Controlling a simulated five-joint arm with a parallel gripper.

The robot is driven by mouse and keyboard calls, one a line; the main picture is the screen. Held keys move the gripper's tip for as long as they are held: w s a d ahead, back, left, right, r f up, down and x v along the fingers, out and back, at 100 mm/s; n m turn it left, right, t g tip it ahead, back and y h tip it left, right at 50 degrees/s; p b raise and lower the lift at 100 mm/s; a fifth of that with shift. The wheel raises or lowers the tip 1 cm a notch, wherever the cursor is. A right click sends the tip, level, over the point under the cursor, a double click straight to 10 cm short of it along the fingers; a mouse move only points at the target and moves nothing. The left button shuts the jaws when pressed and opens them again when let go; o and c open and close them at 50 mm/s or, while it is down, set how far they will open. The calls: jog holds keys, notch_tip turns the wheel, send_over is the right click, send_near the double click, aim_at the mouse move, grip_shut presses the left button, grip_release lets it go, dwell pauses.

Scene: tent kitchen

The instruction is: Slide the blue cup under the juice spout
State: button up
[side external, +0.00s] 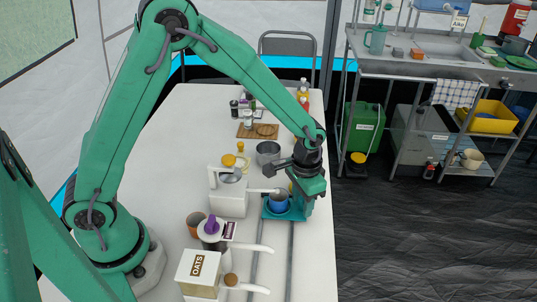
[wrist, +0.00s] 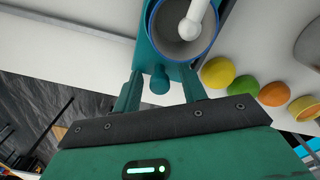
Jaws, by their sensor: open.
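The blue cup (side external: 278,203) stands in a teal sliding carriage (side external: 270,215) on two rails. The wrist view looks down into the cup (wrist: 210,48), which seems empty inside. The white juice spout (wrist: 194,15) reaches out from the white juicer (side external: 228,196), and its rounded tip appears over the cup's opening. A teal knob (wrist: 158,80) sticks out from the carriage (wrist: 171,68) toward me. My gripper (wrist: 161,92) is open, with one finger on each side of the knob; I cannot tell whether they touch it. In the side view my gripper (side external: 304,190) is right of the cup.
Two long-handled items (side external: 246,247) and an oats box (side external: 198,272) stand at the near end of the table. A grey pot (side external: 268,153) and a wooden board (side external: 258,131) lie farther back. Fruit (wrist: 243,89) shows beside the carriage. The table's right edge is close.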

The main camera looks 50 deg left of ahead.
jog(key=shift+r, duration=0.15)
jog(key=shift+r, duration=3.35)
jog(key=shift+s+a+r, duration=0.15)
jog(key=shift+a+r, duration=0.05)
jog(key=shift+r, duration=0.25)
jog(key=s+a+r+n+t, duration=0.1)
jog(key=s+a+r, duration=0.2)
jog(key=r, duration=0.2)
jog(key=s+a+r+t, duration=0.2)
jog(key=s+a+r, duration=0.2)
jog(key=r, duration=0.2)
jog(key=s+a+r+n+t, duration=0.1)
jog(key=s+a+r, duration=0.1)
jog(key=s, duration=0.3)
jog(key=s+a+r+n+t, duration=0.1)
jog(key=s+a+r, duration=0.1)
jog(key=s, duration=0.4)
jog(key=shift+a+t, duration=0.3)
jog(key=shift+a, duration=0.3)
